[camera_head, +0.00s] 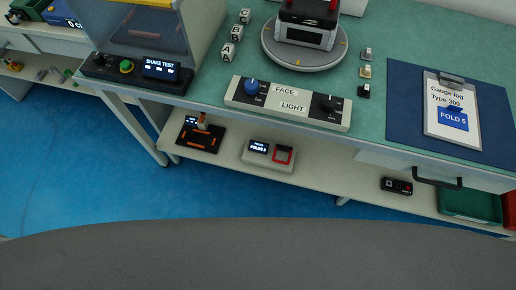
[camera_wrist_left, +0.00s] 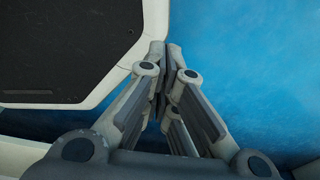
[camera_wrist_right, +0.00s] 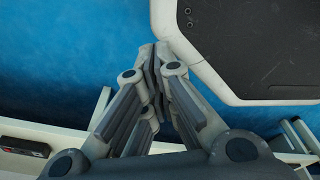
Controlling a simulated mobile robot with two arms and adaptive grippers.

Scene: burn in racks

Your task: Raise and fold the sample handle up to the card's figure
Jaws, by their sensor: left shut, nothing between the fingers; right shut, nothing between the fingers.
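A white box (camera_head: 270,160) on the lower shelf carries a small lit display (camera_head: 258,147) whose text seems to include "FOLD"; its number is too small to read surely. A red-framed handle (camera_head: 282,155) sits at the box's right side. A clipboard card (camera_head: 453,108) on the bench reads "Gauge log Type 309" and "FOLD 5". My left gripper (camera_wrist_left: 171,48) is shut and empty over blue floor in the left wrist view. My right gripper (camera_wrist_right: 154,50) is shut and empty over blue floor in the right wrist view. Neither gripper shows in the head view.
A panel marked FACE and LIGHT (camera_head: 288,104) stands at the bench's front edge. Behind it is a turntable (camera_head: 271,46) with a device. On the shelf are an orange-marked black fixture (camera_head: 200,134), a black controller (camera_head: 396,186) and a green bin (camera_head: 470,207).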

